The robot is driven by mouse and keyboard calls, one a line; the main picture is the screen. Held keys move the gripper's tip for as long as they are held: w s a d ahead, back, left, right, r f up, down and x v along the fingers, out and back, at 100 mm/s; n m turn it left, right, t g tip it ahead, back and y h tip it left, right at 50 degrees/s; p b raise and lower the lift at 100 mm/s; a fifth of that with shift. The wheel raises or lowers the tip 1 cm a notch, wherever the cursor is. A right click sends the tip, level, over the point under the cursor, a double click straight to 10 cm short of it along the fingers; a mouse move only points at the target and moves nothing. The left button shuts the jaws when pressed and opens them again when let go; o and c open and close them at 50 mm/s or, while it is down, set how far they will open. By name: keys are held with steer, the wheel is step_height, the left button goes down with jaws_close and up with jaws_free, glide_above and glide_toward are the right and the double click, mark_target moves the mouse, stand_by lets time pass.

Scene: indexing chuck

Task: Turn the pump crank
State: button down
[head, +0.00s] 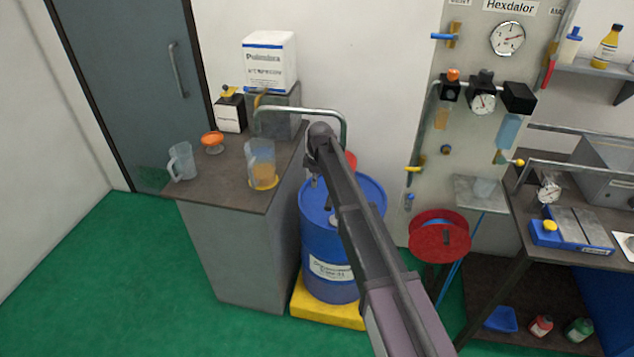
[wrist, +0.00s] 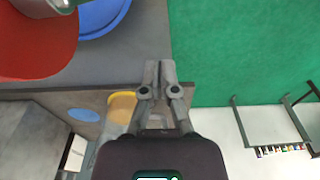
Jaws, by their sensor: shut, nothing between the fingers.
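A blue drum (head: 322,235) stands right of the grey counter in the head view. A curved metal pipe (head: 300,112) runs from above the drum toward the counter. A small red part (head: 350,160) shows above the drum, mostly behind my arm. In the wrist view a large red rounded part (wrist: 35,45) fills the upper left, in front of a blue round surface (wrist: 104,16). I cannot make out the crank handle clearly. My gripper (wrist: 160,68) is shut and empty, with the red part to its left. In the head view my arm hides much of the pump.
A red reel (head: 440,235) and a workbench (head: 525,195) stand to the right. Green floor (head: 120,270) is clear at left.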

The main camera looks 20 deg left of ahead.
mark_target(331, 207)
steer(key=shift+a+r+p, duration=0.2)
steer(key=shift+r+p, duration=2.4)
steer(key=shift+r, duration=0.35)
